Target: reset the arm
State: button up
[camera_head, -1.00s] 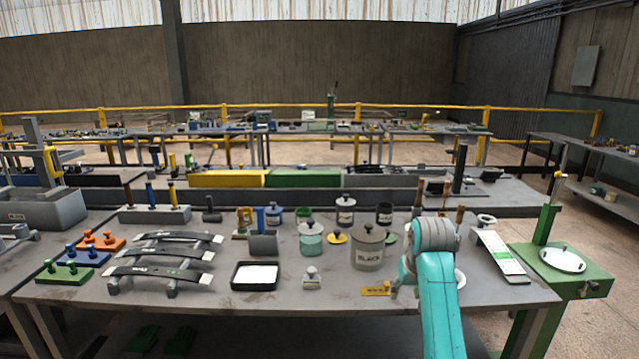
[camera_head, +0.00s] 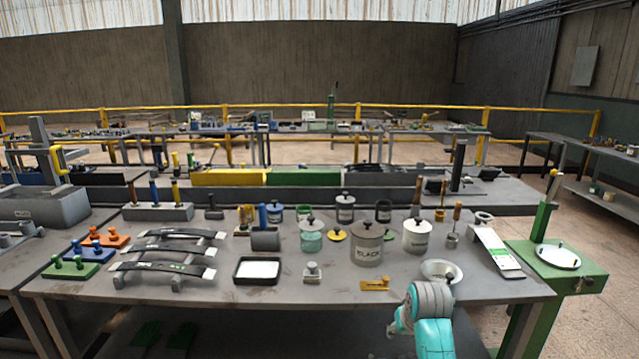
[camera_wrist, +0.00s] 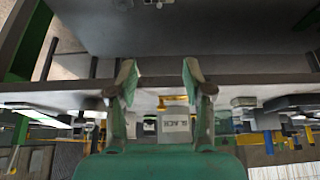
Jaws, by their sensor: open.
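My arm (camera_head: 432,318) shows at the lower right of the head view, low in front of the table's front edge. My gripper (camera_wrist: 158,68) shows in the wrist view with its two green fingers spread wide and nothing between them. The fingers point toward the table edge, and the wrist view is upside down. The fingertips are not clearly visible in the head view. Beyond the fingers, the can marked BLACK (camera_wrist: 176,125) shows small in the wrist view; it stands on the table in the head view (camera_head: 367,246).
The grey table (camera_head: 330,285) carries curved springs on racks (camera_head: 165,269), a black tray with white contents (camera_head: 257,270), a white can (camera_head: 417,235), a funnel-like bowl (camera_head: 441,271) and a yellow piece (camera_head: 376,284). A green stand (camera_head: 565,272) is at the right.

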jog(key=s+f+t, duration=0.2)
jog(key=s+f, duration=1)
jog(key=f, duration=0.3)
jog(key=s+a+f+t, duration=0.1)
jog(key=s+f, duration=0.2)
jog(key=s, duration=0.6)
jog(key=s+a+f+t, duration=0.1)
jog(key=s+f, duration=0.2)
jog(key=s, duration=0.5)
jog(key=s+r+t, duration=0.2)
jog(key=s+r, duration=0.7)
jog(key=s, duration=0.6)
jog(key=s+r+t, duration=0.3)
jog(key=s+r, duration=0.7)
jog(key=s, duration=0.5)
jog(key=shift+s+a+r, duration=0.15)
jog(key=shift+a+r, duration=0.1)
